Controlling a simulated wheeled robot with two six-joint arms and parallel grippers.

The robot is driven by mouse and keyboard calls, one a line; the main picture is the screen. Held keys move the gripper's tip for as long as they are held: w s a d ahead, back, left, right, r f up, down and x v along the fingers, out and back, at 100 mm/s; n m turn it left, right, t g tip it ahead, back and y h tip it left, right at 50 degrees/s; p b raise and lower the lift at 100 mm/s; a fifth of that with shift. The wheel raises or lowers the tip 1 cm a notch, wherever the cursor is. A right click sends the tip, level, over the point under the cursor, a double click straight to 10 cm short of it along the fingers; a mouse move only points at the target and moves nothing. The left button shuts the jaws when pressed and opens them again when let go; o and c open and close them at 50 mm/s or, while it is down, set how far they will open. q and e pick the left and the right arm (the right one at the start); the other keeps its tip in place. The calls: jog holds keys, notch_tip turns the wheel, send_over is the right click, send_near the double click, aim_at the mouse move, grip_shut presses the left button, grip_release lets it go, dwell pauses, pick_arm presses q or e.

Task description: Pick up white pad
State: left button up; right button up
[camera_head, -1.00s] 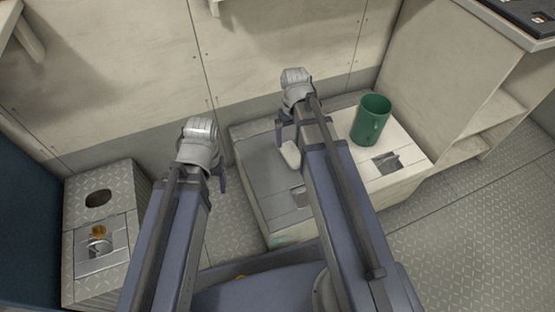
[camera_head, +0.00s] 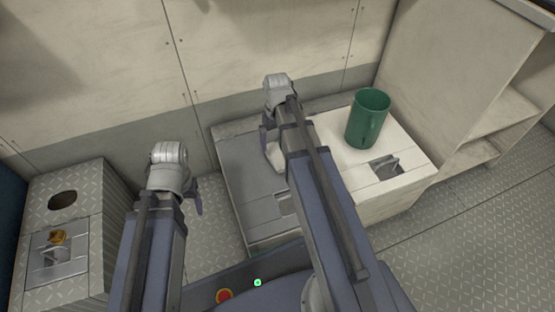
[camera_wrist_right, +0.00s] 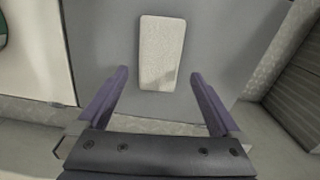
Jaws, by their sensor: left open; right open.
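The white pad (camera_wrist_right: 162,52) is a small light rectangle lying flat on the grey top of the bench (camera_head: 235,165). In the head view only part of the pad (camera_head: 274,156) shows beside my right arm. My right gripper (camera_wrist_right: 160,88) is open and empty. In the right wrist view its two fingers stand apart, left and right of the pad's lower end, with the pad mostly beyond the tips. My left gripper (camera_head: 193,194) is open and empty, left of the bench and away from the pad; only one of its fingers shows clearly.
A metal box (camera_head: 75,205) with a round hole stands at the left. A wall is behind; open shelves (camera_head: 500,125) are at the right.

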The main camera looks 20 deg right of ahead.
aim_at(278, 154)
jog(key=shift+s+d+f+b, duration=0.1)
jog(key=shift+f+b, duration=1.2)
jog(key=shift+f, duration=0.15)
jog(key=shift+s+f+b, duration=0.1)
jog(key=shift+f+b, duration=1.2)
jog(key=shift+f, duration=0.15)
jog(key=shift+r, duration=0.1)
jog(key=c, duration=1.2)
